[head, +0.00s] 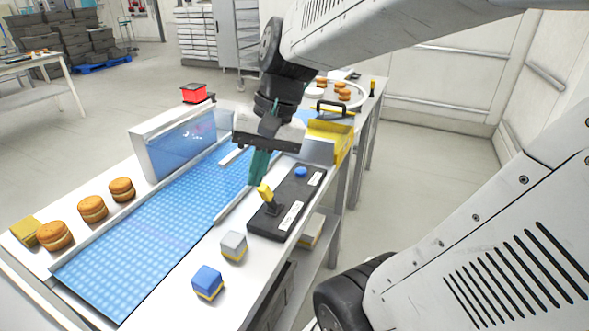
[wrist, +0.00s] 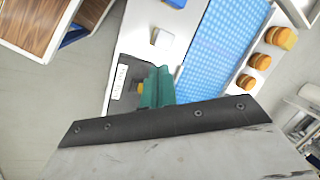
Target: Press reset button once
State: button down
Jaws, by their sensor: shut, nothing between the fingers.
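A black control box (head: 268,222) lies on the bench right of the blue conveyor. It carries a blue round button (head: 301,172) at its far end, a yellow-tipped lever (head: 265,190) at its near end and white labels too small to read. My gripper (head: 257,182) points down with its teal fingers shut and empty, beside the lever and left of the blue button. I cannot tell whether the fingers touch the lever. In the wrist view, the fingers (wrist: 157,88) stand next to the box's labelled end (wrist: 120,80); the blue button is hidden there.
The blue conveyor (head: 150,230) runs along the bench, with several filled rounds (head: 92,208) on its left edge. A grey cube (head: 233,245) and a blue cube (head: 207,283) sit near the box. A red-topped block (head: 194,93) and a yellow holder (head: 332,140) stand farther back.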

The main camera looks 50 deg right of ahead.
jog(key=w+d+f+m+t+y, duration=0.25)
jog(key=w+d+m, duration=0.55)
jog(key=d, duration=0.5)
jog(key=m+t, duration=0.4)
jog(key=m, duration=0.2)
send_over(305, 171)
jog(key=f, duration=0.1)
jog(key=shift+d+h, duration=0.15)
jog(key=shift+h, duration=0.3)
jog(key=shift+f, duration=4.4)
jog(key=shift+f, duration=0.4)
